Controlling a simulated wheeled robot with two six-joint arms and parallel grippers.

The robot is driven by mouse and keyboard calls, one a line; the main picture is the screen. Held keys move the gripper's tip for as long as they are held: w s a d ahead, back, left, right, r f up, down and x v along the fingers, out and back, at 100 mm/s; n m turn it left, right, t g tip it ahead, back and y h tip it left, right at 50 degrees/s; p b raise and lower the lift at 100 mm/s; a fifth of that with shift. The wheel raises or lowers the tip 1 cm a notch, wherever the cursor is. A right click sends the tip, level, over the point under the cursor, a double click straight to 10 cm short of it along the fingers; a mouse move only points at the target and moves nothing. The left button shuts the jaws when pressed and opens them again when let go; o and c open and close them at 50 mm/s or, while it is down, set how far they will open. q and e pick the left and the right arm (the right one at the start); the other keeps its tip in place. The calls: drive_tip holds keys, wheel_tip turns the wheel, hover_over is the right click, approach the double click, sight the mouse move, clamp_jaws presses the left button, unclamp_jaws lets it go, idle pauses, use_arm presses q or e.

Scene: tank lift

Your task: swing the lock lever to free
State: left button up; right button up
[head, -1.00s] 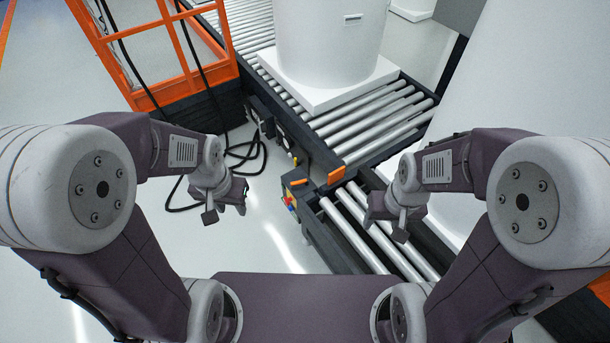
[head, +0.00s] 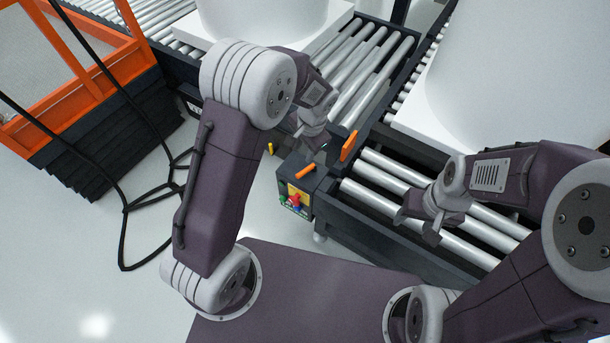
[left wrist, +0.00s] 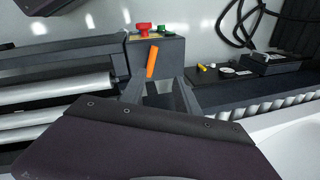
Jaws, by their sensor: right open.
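An orange lever (head: 306,171) lies on top of a dark control box (head: 318,183) at the conveyor corner. In the left wrist view the lever (left wrist: 152,62) stands just beyond my fingertips. My left gripper (head: 322,143) is above and behind the box, close to the lever and apart from it. In the left wrist view its two fingers (left wrist: 159,92) are spread with nothing between them. A second orange piece (head: 349,146) stands upright beside the rollers, right of my left gripper. My right gripper (head: 418,224) is open and empty over the lower rollers.
The box front has a yellow panel with a red button (head: 296,199). A white tank (head: 275,15) stands on the rear conveyor. An orange-framed cage (head: 130,18) and black cables (head: 125,210) are at left. Clear floor (head: 75,250) lies at lower left.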

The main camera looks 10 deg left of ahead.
sight(303, 172)
use_arm(q)
drive_tip(key=f+b, duration=0.2)
drive_tip(key=f, duration=0.4)
drive_tip(key=f+b, duration=0.3)
drive_tip(key=f, duration=0.2)
drive_tip(key=shift+w+a+f, duration=0.1)
drive_tip(key=shift+a+f, duration=0.1)
drive_tip(key=shift+f, duration=0.2)
use_arm(e)
wheel_tip(303, 172, down, 7)
drive_tip(key=shift+d, duration=0.15)
drive_tip(key=shift+r, duration=0.1)
use_arm(q)
clamp_jaws()
